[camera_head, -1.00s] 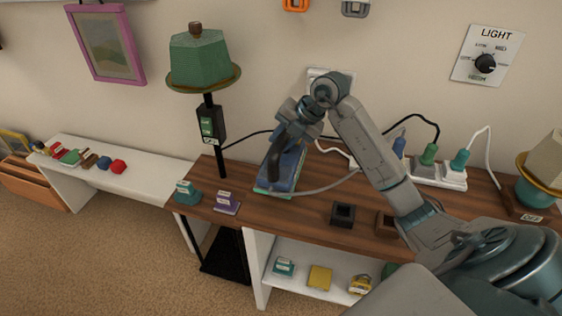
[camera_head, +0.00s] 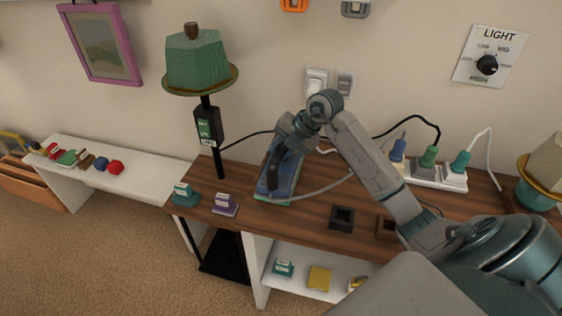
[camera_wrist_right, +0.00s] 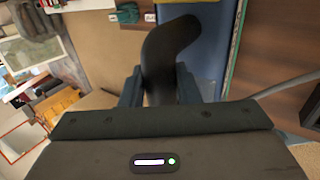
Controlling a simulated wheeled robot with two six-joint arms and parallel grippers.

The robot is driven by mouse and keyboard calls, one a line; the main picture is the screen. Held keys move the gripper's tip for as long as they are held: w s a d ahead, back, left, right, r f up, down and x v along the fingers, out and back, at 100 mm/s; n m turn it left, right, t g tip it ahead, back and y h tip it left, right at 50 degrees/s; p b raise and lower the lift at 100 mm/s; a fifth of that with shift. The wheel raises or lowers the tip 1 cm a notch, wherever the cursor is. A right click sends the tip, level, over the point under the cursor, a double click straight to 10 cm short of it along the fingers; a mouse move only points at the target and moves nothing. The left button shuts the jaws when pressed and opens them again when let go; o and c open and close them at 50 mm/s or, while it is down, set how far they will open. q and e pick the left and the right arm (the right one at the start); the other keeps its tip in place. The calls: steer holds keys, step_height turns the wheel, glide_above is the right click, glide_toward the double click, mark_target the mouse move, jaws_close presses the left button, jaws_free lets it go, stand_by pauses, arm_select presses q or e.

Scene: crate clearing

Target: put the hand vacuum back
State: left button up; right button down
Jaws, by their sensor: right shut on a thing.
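The hand vacuum (camera_head: 272,178) appears as a dark, curved body over a blue flat piece (camera_head: 285,183) with a green edge on the wooden desk. I cannot tell whether they touch. My right gripper (camera_head: 283,150) is shut on the dark body from above. In the right wrist view the dark curved body (camera_wrist_right: 166,52) stands between the two fingers of the gripper (camera_wrist_right: 160,88), with the blue piece (camera_wrist_right: 192,45) behind it. My left gripper is not in view.
The wooden desk (camera_head: 305,215) carries a green-shaded lamp (camera_head: 198,60), a teal block (camera_head: 186,194), a purple block (camera_head: 224,204) and a dark square holder (camera_head: 342,217). A power strip (camera_head: 425,175) with plugs stands right. A grey cable (camera_head: 315,190) crosses beside the blue piece.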

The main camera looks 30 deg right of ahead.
mark_target(281, 167)
step_height(281, 167, down, 3)
steer(key=shift+f+p, duration=0.15)
steer(key=shift+p, duration=0.55)
steer(key=shift+f, duration=0.55)
steer(key=c, duration=1.5)
jaws_free()
steer(key=shift+f, duration=0.2)
steer(key=o, duration=0.4)
steer(key=shift+s+r, duration=0.1)
